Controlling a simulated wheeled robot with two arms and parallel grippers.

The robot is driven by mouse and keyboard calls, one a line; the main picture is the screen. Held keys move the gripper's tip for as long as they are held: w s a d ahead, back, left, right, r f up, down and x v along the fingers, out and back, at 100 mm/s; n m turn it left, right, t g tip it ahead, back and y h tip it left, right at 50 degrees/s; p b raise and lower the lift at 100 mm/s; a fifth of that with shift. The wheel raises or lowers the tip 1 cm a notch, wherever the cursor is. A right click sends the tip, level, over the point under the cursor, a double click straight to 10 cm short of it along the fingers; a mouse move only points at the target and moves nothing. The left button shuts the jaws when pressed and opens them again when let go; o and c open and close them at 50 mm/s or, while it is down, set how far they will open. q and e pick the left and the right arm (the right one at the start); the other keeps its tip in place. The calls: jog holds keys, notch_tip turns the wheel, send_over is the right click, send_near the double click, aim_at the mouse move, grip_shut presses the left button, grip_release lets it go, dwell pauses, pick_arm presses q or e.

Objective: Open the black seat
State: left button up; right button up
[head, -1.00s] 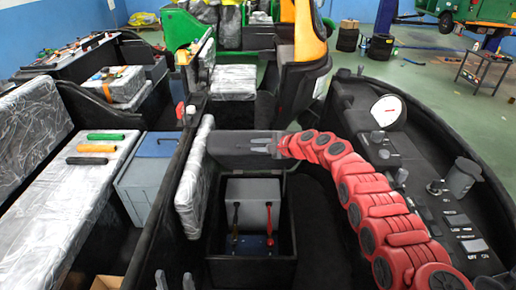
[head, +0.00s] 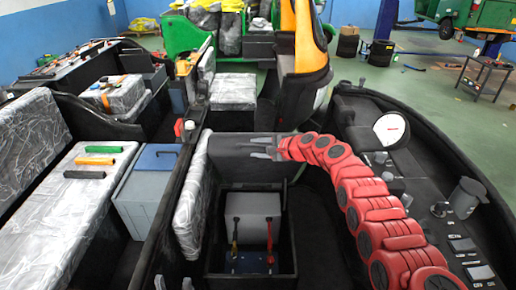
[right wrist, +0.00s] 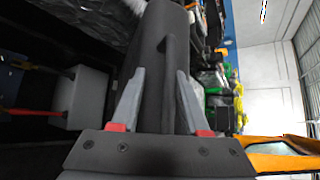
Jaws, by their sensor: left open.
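The black seat, its wrapped cushion (head: 190,215) standing on edge, is at the left of an open black box (head: 213,252) in the head view. A grey block (head: 252,213) with red and black leads sits in the box. A dark panel (head: 232,150) rises behind it. My right gripper (head: 258,147) is at this panel's right part, fingers apart. In the right wrist view, its open fingers (right wrist: 157,88) point along the dark panel (right wrist: 158,45); contact is unclear.
A wrapped bench (head: 60,215) with colored handles and a blue-grey box (head: 145,195) lie left. A black console (head: 440,190) curves along the right, close to my red right arm. An orange-black seat shell (head: 302,65) stands behind.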

jog(key=p+v, duration=1.7)
jog(key=p, duration=0.1)
jog(key=shift+r, duration=0.2)
jog(key=shift+s+d, duration=0.1)
jog(key=shift+c, duration=0.3)
